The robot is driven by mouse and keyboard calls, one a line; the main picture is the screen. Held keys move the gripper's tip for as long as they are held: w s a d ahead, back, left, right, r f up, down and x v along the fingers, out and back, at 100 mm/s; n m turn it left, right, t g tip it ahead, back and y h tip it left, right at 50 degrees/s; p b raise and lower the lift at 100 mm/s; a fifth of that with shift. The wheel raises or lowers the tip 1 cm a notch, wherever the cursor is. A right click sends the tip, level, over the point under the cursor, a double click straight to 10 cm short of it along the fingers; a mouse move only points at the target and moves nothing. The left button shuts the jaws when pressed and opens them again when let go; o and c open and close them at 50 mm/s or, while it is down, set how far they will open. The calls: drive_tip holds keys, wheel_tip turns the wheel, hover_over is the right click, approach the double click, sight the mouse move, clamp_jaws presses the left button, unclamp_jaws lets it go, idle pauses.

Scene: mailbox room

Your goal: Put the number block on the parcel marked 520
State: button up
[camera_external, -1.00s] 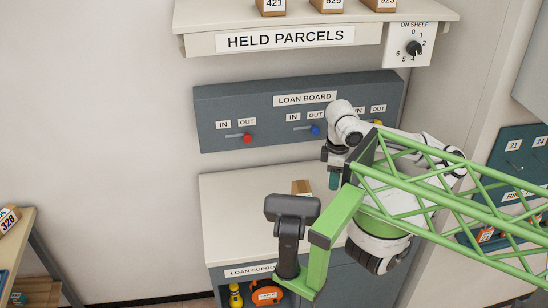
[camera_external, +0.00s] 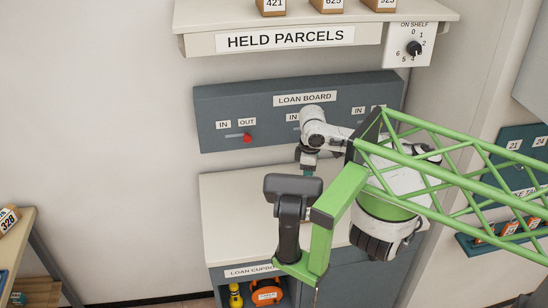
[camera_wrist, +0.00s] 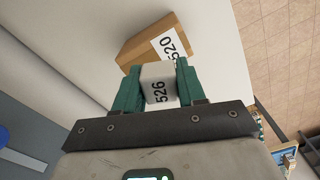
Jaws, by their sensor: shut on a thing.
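My gripper (camera_wrist: 157,74) is shut on a small white number block (camera_wrist: 158,88), which reads 526 in the wrist view. The block sits between the two green fingers. Just beyond it is a brown parcel (camera_wrist: 140,46) with a white label reading 520, on the white counter top. The block overlaps the parcel's near edge in that view; I cannot tell whether they touch. In the external view my gripper (camera_external: 308,170) is over the counter (camera_external: 235,205), and the parcel and block are hidden behind my arm.
The loan board (camera_external: 225,108) with a red slider (camera_external: 247,138) is behind the counter. Above is the held parcels shelf (camera_external: 205,42), carrying several parcels, with a dial (camera_external: 414,48) at its right. The counter's left part is clear. Another parcel marked 326 (camera_external: 8,218) is at far left.

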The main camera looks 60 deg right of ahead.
drive_tip(key=shift+w+d+f, duration=0.25)
drive_tip(key=shift+w+f, duration=0.45)
drive_tip(key=shift+f, duration=0.2)
drive_tip(key=shift+w+d+f, duration=0.1)
drive_tip(key=shift+w+f, duration=0.1)
drive_tip(key=shift+f, duration=1.65)
drive_tip(key=shift+f, duration=0.1)
drive_tip(key=o, duration=1)
wheel_tip(320, 180, up, 12)
drive_tip(key=shift+r, duration=0.15)
